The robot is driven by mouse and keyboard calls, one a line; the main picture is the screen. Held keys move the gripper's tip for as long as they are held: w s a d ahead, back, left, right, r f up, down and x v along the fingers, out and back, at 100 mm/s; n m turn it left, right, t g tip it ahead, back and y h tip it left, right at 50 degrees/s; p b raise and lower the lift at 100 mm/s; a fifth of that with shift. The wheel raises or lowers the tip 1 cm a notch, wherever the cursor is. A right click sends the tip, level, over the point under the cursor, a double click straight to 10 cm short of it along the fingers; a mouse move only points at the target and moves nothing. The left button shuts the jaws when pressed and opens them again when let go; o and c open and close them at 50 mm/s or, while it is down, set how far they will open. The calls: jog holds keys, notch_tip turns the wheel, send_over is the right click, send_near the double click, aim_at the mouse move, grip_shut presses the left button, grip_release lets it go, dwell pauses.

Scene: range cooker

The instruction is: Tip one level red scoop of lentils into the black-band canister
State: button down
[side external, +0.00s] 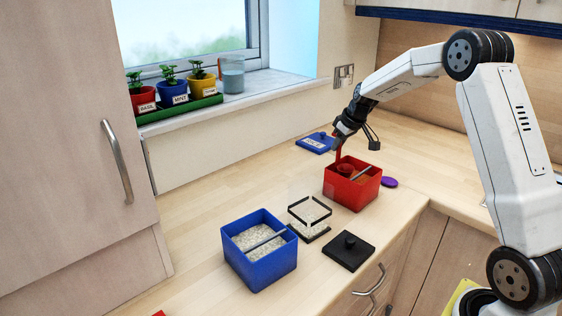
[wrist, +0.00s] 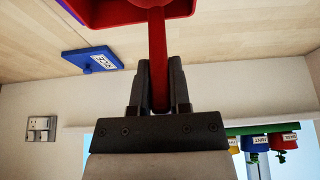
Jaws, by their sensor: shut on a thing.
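My gripper (side external: 342,142) is shut on the upright handle of the red scoop (side external: 339,156). The handle also shows between the fingers in the wrist view (wrist: 158,62). The scoop's bowl is at the red bin (side external: 352,197), within its rim; whether it holds lentils is too small to tell. Brownish-red contents show inside the bin, with a pale bar across the top. The black-band canister (side external: 310,202) stands open, left of and nearer than the red bin. It is clear and square, with pale grainy contents visible low inside. A black knobbed lid (side external: 348,252) lies beside it.
A blue bin (side external: 262,271) of pale grains with a bar across stands front left of the canister. A blue RICE lid (side external: 314,145) lies behind the red bin, and a purple lid (side external: 389,182) lies to its right. Potted herbs (side external: 173,90) line the windowsill.

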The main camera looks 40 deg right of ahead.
aim_at(340, 152)
jog(key=shift+f, duration=2.2)
jog(key=shift+d, duration=0.4)
jog(key=shift+d, duration=1.7)
jog(key=shift+d, duration=0.1)
jog(key=shift+r, duration=0.3)
jog(key=shift+a+r, duration=0.45)
jog(key=shift+r, duration=0.3)
jog(key=shift+a+r, duration=0.1)
jog(key=shift+r, duration=0.1)
jog(key=shift+s, duration=1.65)
dwell(0.7)
